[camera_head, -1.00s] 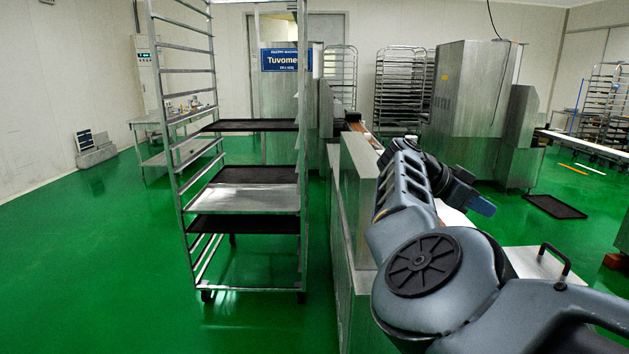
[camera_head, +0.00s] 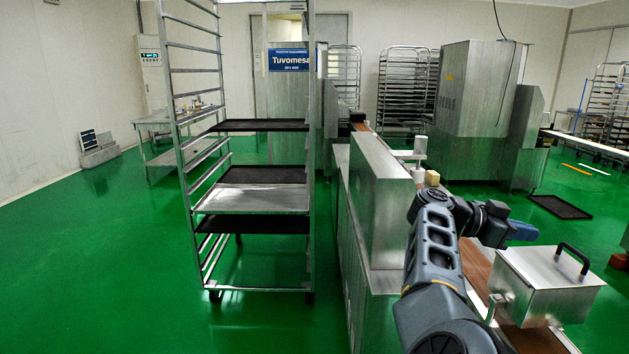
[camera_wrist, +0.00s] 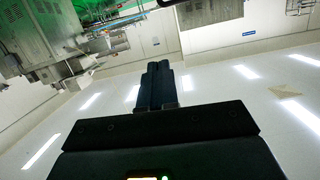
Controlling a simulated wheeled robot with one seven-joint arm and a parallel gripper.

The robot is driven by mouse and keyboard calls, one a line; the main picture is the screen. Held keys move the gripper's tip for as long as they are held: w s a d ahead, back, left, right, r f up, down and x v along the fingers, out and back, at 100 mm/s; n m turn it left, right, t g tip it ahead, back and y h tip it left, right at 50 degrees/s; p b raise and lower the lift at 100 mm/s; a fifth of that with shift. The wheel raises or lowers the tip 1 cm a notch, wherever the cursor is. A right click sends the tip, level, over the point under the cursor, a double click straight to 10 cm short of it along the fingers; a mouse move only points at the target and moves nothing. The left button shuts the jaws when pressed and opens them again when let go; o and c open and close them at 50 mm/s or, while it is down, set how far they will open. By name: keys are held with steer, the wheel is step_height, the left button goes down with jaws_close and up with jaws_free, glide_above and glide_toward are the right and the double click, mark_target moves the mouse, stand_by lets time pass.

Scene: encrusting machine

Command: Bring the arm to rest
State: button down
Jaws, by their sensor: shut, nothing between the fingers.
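My gripper (camera_head: 524,231) shows in the head view at the end of my dark grey arm, out over the right side of the conveyor line. It points to the right, near the lidded metal box. In the wrist view my gripper (camera_wrist: 158,68) has its two dark fingers together, with nothing between them. Beyond the fingers the wrist view shows walls, ceiling lights and machinery, seen tilted. My arm is folded upward at the lower right of the head view.
A metal box (camera_head: 548,286) with a black handle stands right of my arm. A steel housing (camera_head: 378,195) is left of it, and a tray rack (camera_head: 252,201) stands farther left. A brown conveyor belt (camera_head: 478,262) runs behind my arm. Green floor is open at left.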

steer(key=s+d+f+t+h, duration=0.2)
steer(key=s+d+f+h, duration=0.1)
steer(key=s+d+h, duration=0.45)
steer(key=s+f+n+t, duration=0.3)
steer(key=s+n+t, duration=0.4)
steer(key=s+t, duration=0.35)
steer(key=s+a+f+n+t+y, duration=0.4)
steer(key=s+a+n+y, duration=0.35)
steer(key=s+y, duration=0.3)
steer(key=s+a+f+n+t+y, duration=0.3)
steer(key=s+a+n+t+y, duration=0.2)
steer(key=s+a+n+y, duration=0.5)
steer(key=s+a+r+m+g+y, duration=0.1)
steer(key=s+a+m+g, duration=0.1)
steer(key=s+a, duration=0.3)
steer(key=s+a+r+m+g+y, duration=0.1)
steer(key=s+a+r+m+g, duration=0.1)
steer(key=s, duration=1.1)
steer(key=a+m+g, duration=0.1)
steer(key=a+g, duration=0.1)
steer(key=a, duration=0.1)
steer(key=shift+r, duration=0.1)
